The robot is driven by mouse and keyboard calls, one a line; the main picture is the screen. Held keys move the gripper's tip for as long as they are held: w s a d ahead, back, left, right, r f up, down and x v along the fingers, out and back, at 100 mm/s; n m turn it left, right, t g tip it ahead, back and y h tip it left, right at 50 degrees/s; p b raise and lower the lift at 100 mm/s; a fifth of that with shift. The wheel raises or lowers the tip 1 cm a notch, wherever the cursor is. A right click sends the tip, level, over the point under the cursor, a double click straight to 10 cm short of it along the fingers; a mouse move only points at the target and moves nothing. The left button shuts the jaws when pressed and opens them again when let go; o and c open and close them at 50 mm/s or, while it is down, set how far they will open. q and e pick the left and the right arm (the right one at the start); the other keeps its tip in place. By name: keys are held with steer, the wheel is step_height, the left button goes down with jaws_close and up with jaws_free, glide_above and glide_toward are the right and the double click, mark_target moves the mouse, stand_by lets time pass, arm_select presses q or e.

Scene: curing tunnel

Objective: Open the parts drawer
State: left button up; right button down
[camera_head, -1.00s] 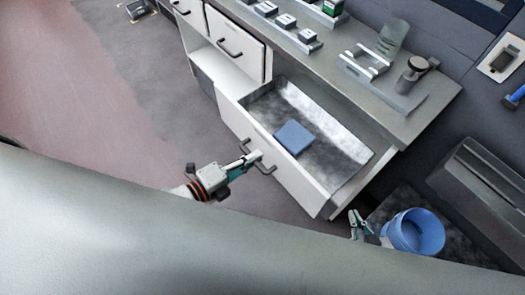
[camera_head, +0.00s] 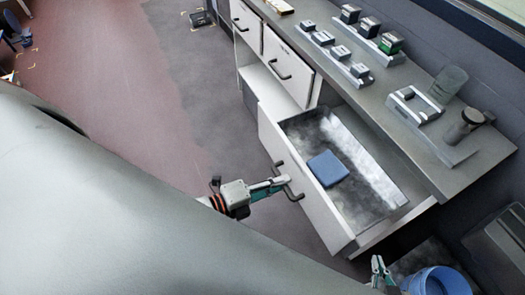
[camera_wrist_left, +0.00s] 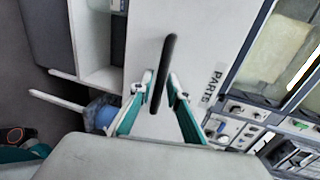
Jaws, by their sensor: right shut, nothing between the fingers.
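The parts drawer (camera_head: 313,208) is pulled out from the bench, with its inside showing and a blue block (camera_head: 327,168) lying in it. Its white front carries a PARTS label (camera_wrist_left: 214,84) in the left wrist view. My left gripper (camera_head: 285,188) is at the dark drawer handle (camera_head: 294,193). In the left wrist view its fingers (camera_wrist_left: 160,85) lie on either side of the handle bar (camera_wrist_left: 168,58), close around it. My right gripper (camera_head: 378,268) is shut and empty, low in the head view beside a blue bucket; part of its arm is hidden.
The blue bucket (camera_head: 437,283) stands on the floor right of the drawer. Two closed drawers (camera_head: 288,67) are farther left in the bench. The worktop (camera_head: 375,97) holds small blocks on racks, a stand and a dark cylindrical item. Floor left of the drawer is clear.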

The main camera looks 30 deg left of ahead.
arm_select(q)
steer(key=v, duration=1.1)
steer(key=w+a+f+n+t+y, duration=0.25)
steer(key=w+n+y, duration=0.2)
steer(key=n, duration=0.55)
step_height(320, 180, down, 9)
steer(key=s+d+n+g+y, duration=0.1)
steer(key=n+g, duration=0.3)
steer(key=n, duration=0.7)
steer(key=shift+s+d+g+y, duration=0.35)
steer(key=shift+d+y, duration=0.2)
steer(key=shift+d, duration=0.1)
